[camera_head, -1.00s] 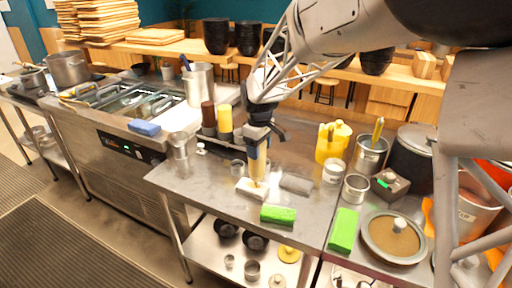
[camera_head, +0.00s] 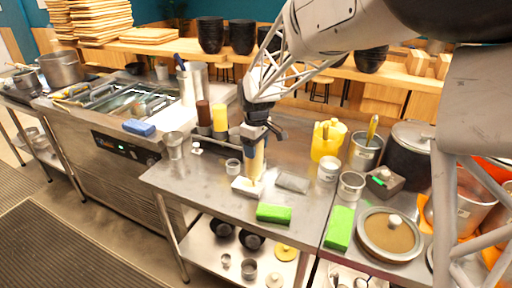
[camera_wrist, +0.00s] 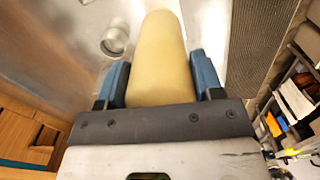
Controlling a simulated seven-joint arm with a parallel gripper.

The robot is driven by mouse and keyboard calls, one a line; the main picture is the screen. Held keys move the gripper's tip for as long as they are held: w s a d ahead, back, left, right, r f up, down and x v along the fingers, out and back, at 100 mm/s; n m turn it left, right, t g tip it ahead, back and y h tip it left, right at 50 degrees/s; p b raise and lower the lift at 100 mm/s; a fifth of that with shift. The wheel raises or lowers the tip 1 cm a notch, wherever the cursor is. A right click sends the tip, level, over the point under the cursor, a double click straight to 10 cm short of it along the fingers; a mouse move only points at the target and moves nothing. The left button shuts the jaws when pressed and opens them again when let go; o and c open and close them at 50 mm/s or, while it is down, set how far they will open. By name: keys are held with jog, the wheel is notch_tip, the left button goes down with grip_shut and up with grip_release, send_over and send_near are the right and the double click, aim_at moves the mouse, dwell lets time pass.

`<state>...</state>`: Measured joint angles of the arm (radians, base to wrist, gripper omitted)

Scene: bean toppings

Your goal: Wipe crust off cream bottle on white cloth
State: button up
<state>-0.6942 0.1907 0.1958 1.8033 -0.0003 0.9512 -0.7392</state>
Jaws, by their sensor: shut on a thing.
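My gripper (camera_head: 256,140) is shut on a cream bottle (camera_head: 256,168), which hangs upright below it over the steel table. In the wrist view the pale yellow bottle (camera_wrist: 158,60) fills the space between the two blue-grey fingers. The white cloth (camera_head: 247,188) is a small folded pad on the table, directly at the bottle's lower end. The bottle's end appears to meet the cloth, but I cannot tell contact for sure. No crust is visible; the bottle's tip is hidden in the wrist view.
A grey cloth (camera_head: 293,183) lies right of the white one, and a green sponge (camera_head: 273,213) in front. A small metal cup (camera_head: 233,166) stands behind left. A red-brown bottle (camera_head: 203,113) and a yellow bottle (camera_head: 220,118) stand farther back. A white cup (camera_head: 328,168) stands right.

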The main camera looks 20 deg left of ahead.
jog(key=shift+a+f, duration=0.1)
jog(key=shift+a, duration=0.1)
dwell(0.6)
jog(key=shift+a, duration=2.35)
jog(key=shift+f, duration=0.1)
dwell(0.4)
jog(key=shift+d, duration=0.2)
jog(key=shift+d, duration=2.35)
dwell(0.5)
